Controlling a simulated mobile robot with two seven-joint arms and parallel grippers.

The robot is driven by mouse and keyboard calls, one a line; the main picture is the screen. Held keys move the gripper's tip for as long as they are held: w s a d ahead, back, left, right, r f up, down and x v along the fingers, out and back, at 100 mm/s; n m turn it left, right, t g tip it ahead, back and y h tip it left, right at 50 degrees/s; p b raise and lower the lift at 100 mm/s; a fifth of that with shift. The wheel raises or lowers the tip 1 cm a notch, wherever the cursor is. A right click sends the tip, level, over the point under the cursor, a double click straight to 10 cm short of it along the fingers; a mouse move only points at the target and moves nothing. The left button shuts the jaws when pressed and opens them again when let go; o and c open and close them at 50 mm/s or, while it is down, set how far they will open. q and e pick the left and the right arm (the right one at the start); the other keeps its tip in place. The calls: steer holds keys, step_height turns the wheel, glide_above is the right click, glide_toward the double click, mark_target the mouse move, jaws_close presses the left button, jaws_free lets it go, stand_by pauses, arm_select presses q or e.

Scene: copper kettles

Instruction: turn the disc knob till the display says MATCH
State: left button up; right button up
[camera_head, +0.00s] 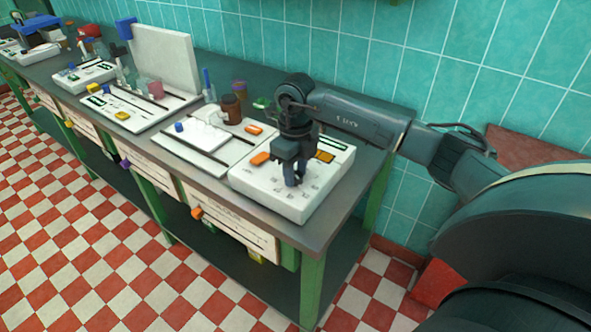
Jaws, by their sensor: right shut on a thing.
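A white box-shaped panel (270,188) sits at the near right end of the bench. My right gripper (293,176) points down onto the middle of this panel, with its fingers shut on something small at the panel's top. The gripper hides most of what it holds, so I cannot make out the disc knob's shape or angle. Small marks are printed on the panel in front of the fingers. A small dark yellow window (324,156) is set in the panel right of the gripper; I cannot read any word on it. My left gripper is out of view.
An orange block (260,158) is on the panel's left part. A white board with dark rails (205,138), a brown bottle (231,108) and other white devices stand farther left along the bench (340,185). A tiled wall runs behind. The checkered floor in front is clear.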

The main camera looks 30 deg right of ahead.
steer(key=o, duration=1)
steer(key=shift+c, duration=0.2)
steer(key=shift+r, duration=0.1)
step_height(320, 180, up, 13)
steer(key=b, duration=0.1)
